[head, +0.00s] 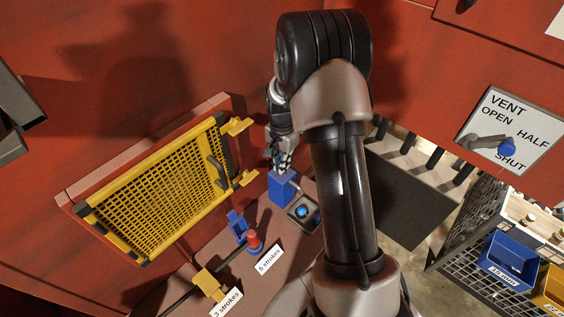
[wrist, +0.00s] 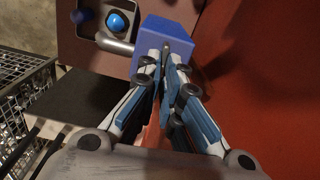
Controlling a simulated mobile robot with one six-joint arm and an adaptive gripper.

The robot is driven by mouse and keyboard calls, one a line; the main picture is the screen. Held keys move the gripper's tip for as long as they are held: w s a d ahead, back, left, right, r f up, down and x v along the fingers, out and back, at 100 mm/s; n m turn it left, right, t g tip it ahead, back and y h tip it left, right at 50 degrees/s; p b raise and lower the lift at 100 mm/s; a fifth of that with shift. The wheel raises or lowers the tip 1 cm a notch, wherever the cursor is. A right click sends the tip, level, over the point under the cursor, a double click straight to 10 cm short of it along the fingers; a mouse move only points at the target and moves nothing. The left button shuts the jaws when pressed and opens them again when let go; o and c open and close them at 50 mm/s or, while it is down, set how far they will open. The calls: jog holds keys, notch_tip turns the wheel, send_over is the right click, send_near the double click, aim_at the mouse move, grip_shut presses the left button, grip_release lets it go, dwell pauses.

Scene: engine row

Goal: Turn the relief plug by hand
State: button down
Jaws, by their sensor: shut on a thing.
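My gripper (head: 281,165) reaches down at the blue block (head: 281,190) on the brown ledge. In the wrist view my gripper (wrist: 166,60) is shut, its two fingertips close together against the near face of the blue block (wrist: 158,30). Between the tips a small metallic piece, the relief plug (wrist: 166,46), shows at the block's face. The fingers hide most of it, so its turned angle cannot be told. A grey pipe (wrist: 114,45) runs from the block to a blue round knob (wrist: 120,22), which also shows in the head view (head: 301,211).
A yellow mesh guard (head: 160,190) stands open left of the block. Small blue (head: 237,225) and red (head: 254,240) fittings and stroke labels (head: 268,261) sit nearer. A vent lever plate (head: 500,130) is at right, above a wire rack with a blue bin (head: 510,261).

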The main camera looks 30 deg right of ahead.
jog(key=shift+w+r+m, duration=0.2)
jog(key=shift+m, duration=0.3)
jog(key=c, duration=1.8)
grip_release()
jog(key=shift+s+f, duration=0.1)
jog(key=shift+s, duration=0.05)
notch_tip(320, 180, up, 12)
